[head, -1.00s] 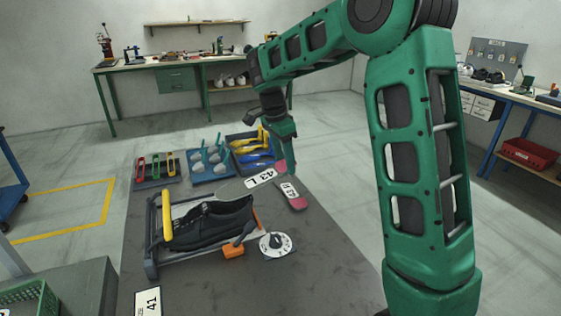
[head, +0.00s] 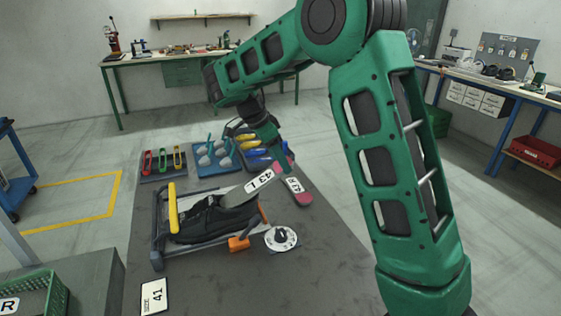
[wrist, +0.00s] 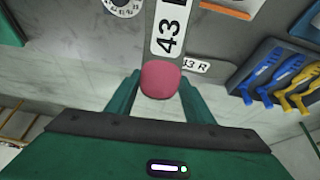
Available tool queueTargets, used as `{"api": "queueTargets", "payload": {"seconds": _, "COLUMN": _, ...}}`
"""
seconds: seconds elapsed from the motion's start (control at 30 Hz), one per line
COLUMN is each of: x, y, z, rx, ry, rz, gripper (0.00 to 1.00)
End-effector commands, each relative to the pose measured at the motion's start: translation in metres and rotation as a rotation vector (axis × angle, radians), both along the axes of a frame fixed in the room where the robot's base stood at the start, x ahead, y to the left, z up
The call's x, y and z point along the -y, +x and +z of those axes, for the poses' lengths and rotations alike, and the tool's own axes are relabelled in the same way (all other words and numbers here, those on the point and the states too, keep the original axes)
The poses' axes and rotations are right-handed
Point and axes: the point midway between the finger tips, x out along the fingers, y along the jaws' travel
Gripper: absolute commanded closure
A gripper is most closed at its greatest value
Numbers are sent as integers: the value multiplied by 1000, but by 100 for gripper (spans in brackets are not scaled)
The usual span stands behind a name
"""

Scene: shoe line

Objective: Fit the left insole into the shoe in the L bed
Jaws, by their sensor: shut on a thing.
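The left insole (head: 238,195), grey with a white 43 L label and a pink heel end, is in my gripper (head: 284,165). The wrist view shows the fingers (wrist: 161,95) shut on both sides of its pink heel (wrist: 161,79). The insole slopes down to the left, and its grey front overlaps the opening of the black shoe (head: 205,222). I cannot tell how far it is inside. The shoe lies in a grey-framed bed (head: 158,252) with a yellow bar (head: 173,207), toe to the left. No L mark on the bed is readable.
Another insole, 43 R (head: 296,190), lies on the table right of the held one. A white dial (head: 281,238) and an orange block (head: 238,243) are near the bed. Tool trays (head: 163,178) stand behind it. A 41 card (head: 154,296) lies in front.

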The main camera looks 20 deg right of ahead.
Motion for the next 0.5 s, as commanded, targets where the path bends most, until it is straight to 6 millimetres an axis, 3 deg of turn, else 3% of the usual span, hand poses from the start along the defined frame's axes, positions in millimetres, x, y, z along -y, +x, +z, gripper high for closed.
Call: {"api": "queueTargets", "payload": {"seconds": 0.5, "x": -31, "y": 0, "z": -5, "rx": 0, "ry": -79, "rz": 2, "gripper": 74}}
